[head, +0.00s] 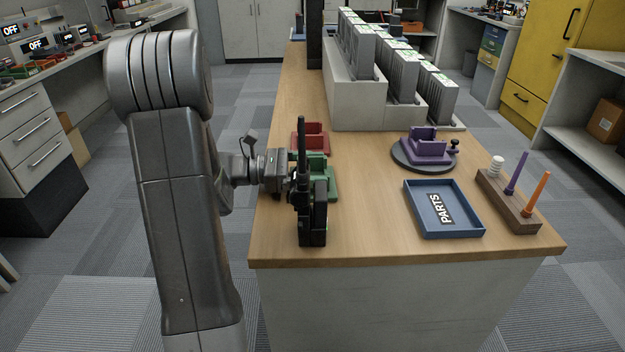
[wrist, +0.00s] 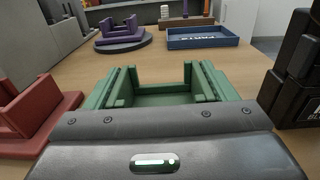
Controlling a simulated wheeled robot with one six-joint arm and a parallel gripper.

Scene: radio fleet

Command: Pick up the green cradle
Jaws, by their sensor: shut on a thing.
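The green cradle (head: 331,186) stands at the left part of the wooden table, partly hidden behind a black radio-like object. In the wrist view the green cradle (wrist: 165,88) is straight ahead, upright, with raised walls around an empty middle. My gripper (head: 298,181) is at the cradle's left side and shut on it. The dark gripper body fills the bottom of the wrist view. The fingertips are mostly hidden, and I cannot tell whether the cradle is clear of the table.
A black radio-like object (head: 314,218) stands close on the near side. A red cradle (head: 311,138) is just beyond. A purple cradle (head: 424,142) on a round base, a blue parts tray (head: 440,229) and a wooden peg block (head: 500,200) are to the right. The table between is clear.

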